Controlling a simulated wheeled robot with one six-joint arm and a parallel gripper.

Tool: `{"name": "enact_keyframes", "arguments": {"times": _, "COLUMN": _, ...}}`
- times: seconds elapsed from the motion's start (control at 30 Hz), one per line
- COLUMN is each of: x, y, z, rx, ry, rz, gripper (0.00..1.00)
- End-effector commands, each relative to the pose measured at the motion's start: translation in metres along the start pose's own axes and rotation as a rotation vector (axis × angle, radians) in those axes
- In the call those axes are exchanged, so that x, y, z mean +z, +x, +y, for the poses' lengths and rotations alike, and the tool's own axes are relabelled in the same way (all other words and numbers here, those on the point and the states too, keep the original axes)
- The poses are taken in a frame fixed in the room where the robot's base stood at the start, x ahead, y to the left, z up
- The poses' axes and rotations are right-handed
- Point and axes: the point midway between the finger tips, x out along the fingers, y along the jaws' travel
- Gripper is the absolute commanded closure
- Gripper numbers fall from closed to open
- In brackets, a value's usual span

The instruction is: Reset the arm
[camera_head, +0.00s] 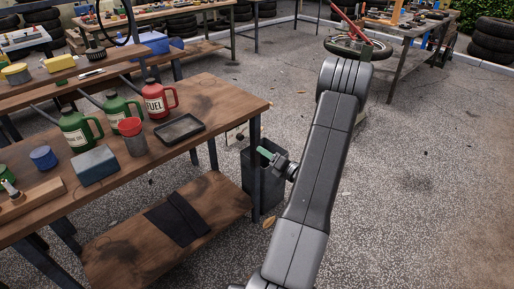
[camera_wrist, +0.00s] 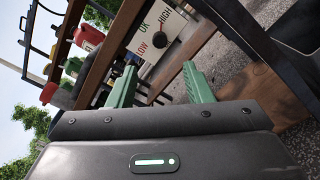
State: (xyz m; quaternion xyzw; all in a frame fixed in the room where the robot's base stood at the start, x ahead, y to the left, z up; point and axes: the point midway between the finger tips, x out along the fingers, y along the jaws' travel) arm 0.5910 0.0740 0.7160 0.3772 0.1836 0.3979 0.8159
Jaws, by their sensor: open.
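My arm fills the centre right of the head view, rising from the bottom edge and bent at the top. My gripper (camera_head: 266,156) shows at the left of the arm, with a green finger, close to the right end of the wooden bench (camera_head: 222,95) and above a dark bin (camera_head: 250,185). In the wrist view, my gripper (camera_wrist: 160,76) has its two green fingers spread wide, with nothing held between them. A white gauge plate (camera_wrist: 175,28) marked LOW, OK and HIGH, with a black knob, appears beyond the fingertips. Its reading is unclear.
On the bench stand green cans (camera_head: 78,130), a red fuel can (camera_head: 155,100), a black tray (camera_head: 180,129) and a blue-grey box (camera_head: 95,166). A bench leg (camera_head: 255,150) is near my gripper. The paved floor at right is open.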

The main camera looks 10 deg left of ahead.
Motion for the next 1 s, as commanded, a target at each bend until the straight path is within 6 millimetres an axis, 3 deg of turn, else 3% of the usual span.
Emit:
{"name": "enact_keyframes", "arguments": {"times": 0.2, "x": 0.0, "y": -0.016, "z": 0.0, "rx": 0.0, "ry": 0.001, "rz": 0.0, "gripper": 0.54}}
{"name": "enact_keyframes", "arguments": {"times": 0.57, "x": -0.001, "y": -0.015, "z": 0.0, "rx": 0.0, "ry": 0.001, "rz": 0.001, "gripper": 0.54}}
{"name": "enact_keyframes", "arguments": {"times": 0.77, "x": -0.001, "y": 0.004, "z": 0.001, "rx": 0.003, "ry": -0.001, "rz": 0.003, "gripper": 0.54}}
{"name": "enact_keyframes", "arguments": {"times": 1.0, "x": -0.002, "y": 0.051, "z": 0.001, "rx": 0.003, "ry": -0.001, "rz": 0.004, "gripper": 0.54}}
